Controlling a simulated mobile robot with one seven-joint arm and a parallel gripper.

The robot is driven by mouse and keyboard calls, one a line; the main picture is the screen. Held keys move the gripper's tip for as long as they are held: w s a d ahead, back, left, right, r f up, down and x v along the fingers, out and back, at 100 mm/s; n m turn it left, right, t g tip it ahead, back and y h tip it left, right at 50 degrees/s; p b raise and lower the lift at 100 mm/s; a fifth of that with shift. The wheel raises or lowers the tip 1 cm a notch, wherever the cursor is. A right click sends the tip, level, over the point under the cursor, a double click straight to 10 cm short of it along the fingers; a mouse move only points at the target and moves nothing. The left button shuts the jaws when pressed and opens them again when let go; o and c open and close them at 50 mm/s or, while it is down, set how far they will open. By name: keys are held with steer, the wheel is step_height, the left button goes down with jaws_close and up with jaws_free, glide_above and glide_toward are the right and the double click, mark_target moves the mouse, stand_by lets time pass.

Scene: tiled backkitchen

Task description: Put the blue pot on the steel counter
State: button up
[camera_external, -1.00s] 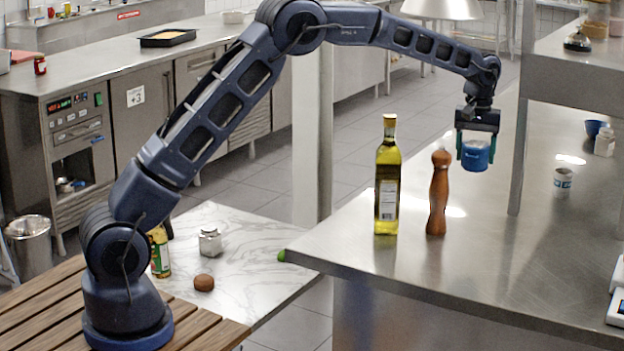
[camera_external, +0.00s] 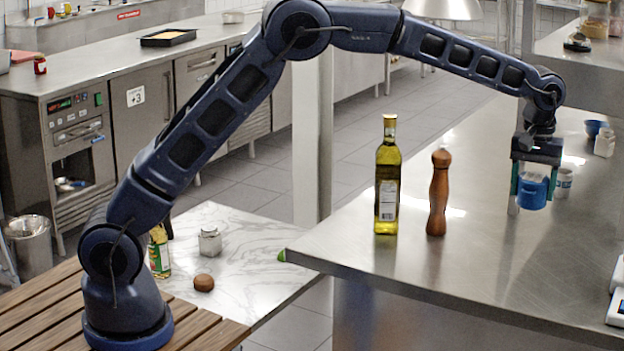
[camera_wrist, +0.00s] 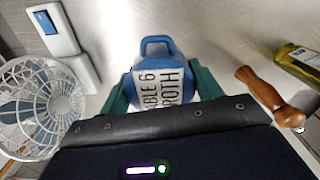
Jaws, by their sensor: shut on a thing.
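The blue pot (camera_external: 532,192) is between the fingers of my gripper (camera_external: 531,188), over the steel counter (camera_external: 470,262). It appears upright and close to the counter top; I cannot tell for sure whether its base touches. In the wrist view the blue pot (camera_wrist: 165,78) shows a pale label with dark lettering and a blue handle. My gripper's green fingers (camera_wrist: 163,92) are shut on its sides.
An olive oil bottle (camera_external: 387,180) and a wooden pepper mill (camera_external: 437,195) stand left of my gripper. A wire basket (camera_wrist: 38,105) and a scale (camera_wrist: 62,35) show in the wrist view. The counter front is clear.

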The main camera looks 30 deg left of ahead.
step_height(320, 180, down, 18)
stand_by(0.6)
steer(key=o, duration=1.2)
steer(key=shift+f, duration=0.15)
